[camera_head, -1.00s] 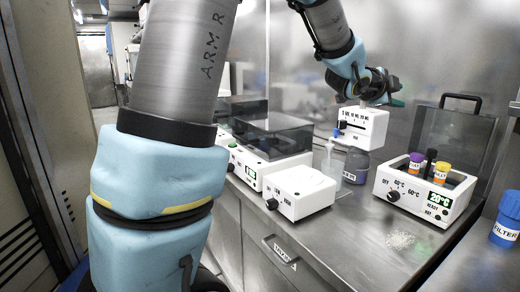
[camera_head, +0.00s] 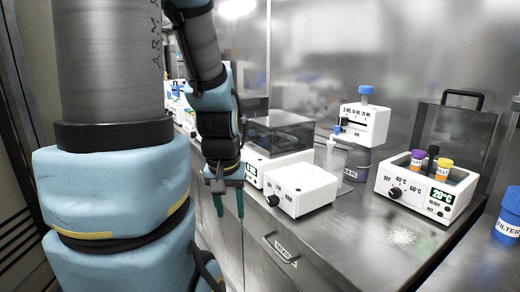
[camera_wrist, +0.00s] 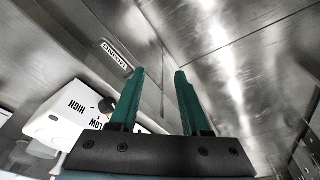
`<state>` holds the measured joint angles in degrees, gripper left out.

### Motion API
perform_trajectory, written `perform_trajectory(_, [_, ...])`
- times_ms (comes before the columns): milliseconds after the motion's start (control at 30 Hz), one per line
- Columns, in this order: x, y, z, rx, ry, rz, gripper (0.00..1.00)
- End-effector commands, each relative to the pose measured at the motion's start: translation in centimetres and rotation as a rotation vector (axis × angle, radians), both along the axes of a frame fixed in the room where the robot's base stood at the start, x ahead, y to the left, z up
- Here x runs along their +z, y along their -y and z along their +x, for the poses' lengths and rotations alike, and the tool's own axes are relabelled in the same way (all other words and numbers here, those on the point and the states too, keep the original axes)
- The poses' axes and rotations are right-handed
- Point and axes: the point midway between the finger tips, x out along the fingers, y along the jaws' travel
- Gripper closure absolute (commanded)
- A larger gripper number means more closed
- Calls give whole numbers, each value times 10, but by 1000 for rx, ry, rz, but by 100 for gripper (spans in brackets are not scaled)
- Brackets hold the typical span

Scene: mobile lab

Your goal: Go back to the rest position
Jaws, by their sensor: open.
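My gripper (camera_head: 229,203) hangs in front of the counter's front edge, left of the white box with the knob, its green fingers pointing down. The fingers are apart with nothing between them. In the wrist view my gripper (camera_wrist: 157,75) also shows open and empty, with the steel cabinet front beyond it. My arm is folded close to my body at the left of the head view.
The steel counter (camera_head: 345,235) holds a white knob box (camera_head: 300,190), a clear-lidded device (camera_head: 280,135), a dispenser bottle (camera_head: 362,125) and a heating block (camera_head: 425,185) with several tubes. White grains (camera_head: 403,236) lie in front. A blue filter bottle (camera_head: 508,215) stands at right.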

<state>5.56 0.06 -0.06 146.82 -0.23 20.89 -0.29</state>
Motion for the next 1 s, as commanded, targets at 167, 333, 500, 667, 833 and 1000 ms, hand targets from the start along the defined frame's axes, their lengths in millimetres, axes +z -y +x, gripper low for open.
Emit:
perform_trajectory(167, [-39,1,-4,-6,-22,2,53])
perform_trajectory(333, [-60,2,-7,-8,-40,4,53])
perform_trajectory(500, [-79,2,-10,-9,-56,5,53])
perform_trajectory(667, [-94,2,-13,-9,-71,6,53])
perform_trajectory(833, [-80,2,-14,-10,-75,7,53])
perform_trajectory(1000, [-62,2,-14,-10,-75,7,53])
